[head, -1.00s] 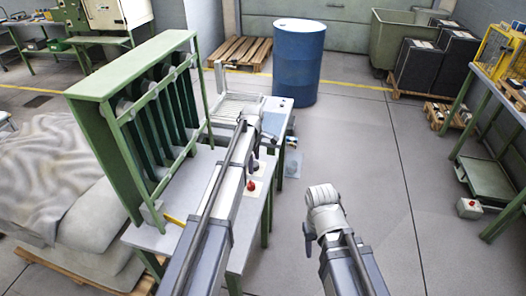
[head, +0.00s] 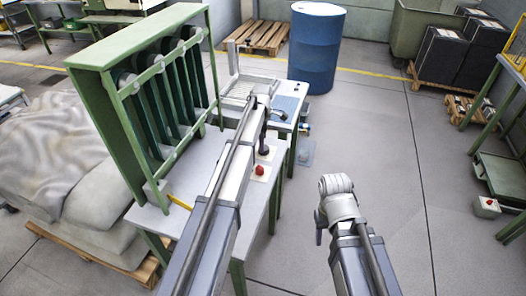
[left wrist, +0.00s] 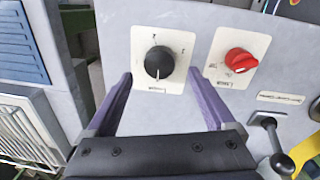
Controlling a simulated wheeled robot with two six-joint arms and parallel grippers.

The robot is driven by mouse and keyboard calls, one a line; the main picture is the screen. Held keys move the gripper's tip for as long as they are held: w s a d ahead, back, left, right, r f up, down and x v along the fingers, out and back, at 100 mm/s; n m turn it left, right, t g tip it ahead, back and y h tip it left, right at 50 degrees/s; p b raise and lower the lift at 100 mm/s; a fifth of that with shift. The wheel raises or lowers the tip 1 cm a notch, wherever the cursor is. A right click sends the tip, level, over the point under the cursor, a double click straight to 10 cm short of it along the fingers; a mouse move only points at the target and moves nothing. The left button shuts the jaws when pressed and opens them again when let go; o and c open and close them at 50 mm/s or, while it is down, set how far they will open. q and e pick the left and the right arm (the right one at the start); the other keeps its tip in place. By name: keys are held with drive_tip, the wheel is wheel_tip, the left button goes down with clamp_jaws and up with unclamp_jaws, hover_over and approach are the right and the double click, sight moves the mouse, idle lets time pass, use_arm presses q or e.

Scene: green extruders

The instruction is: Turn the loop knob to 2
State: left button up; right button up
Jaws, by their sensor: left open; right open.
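In the left wrist view a round black knob (left wrist: 159,62) sits on a white plate with small marks around it and a label below, too blurred to read surely. Its pointer direction is unclear. A red knob (left wrist: 240,60) is on a second white plate to its right. My left gripper (left wrist: 161,75) is open, its purple fingers on either side of the black knob's plate, with no visible contact with the knob. My right gripper (head: 319,222) hangs over bare floor, small and dark.
A black lever (left wrist: 270,130) stands right of the knobs in the left wrist view. A green rack (head: 150,90) stands on the grey table, left of my left arm. A blue barrel (head: 316,50) stands behind.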

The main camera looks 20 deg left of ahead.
use_arm(q)
drive_tip(key=shift+w+f+b, duration=0.15)
drive_tip(key=shift+f+b, duration=1.25)
drive_tip(key=shift+f, duration=0.55)
drive_tip(key=shift+r, duration=0.1)
drive_tip(key=shift+c, duration=0.3)
drive_tip(key=c, duration=1.3)
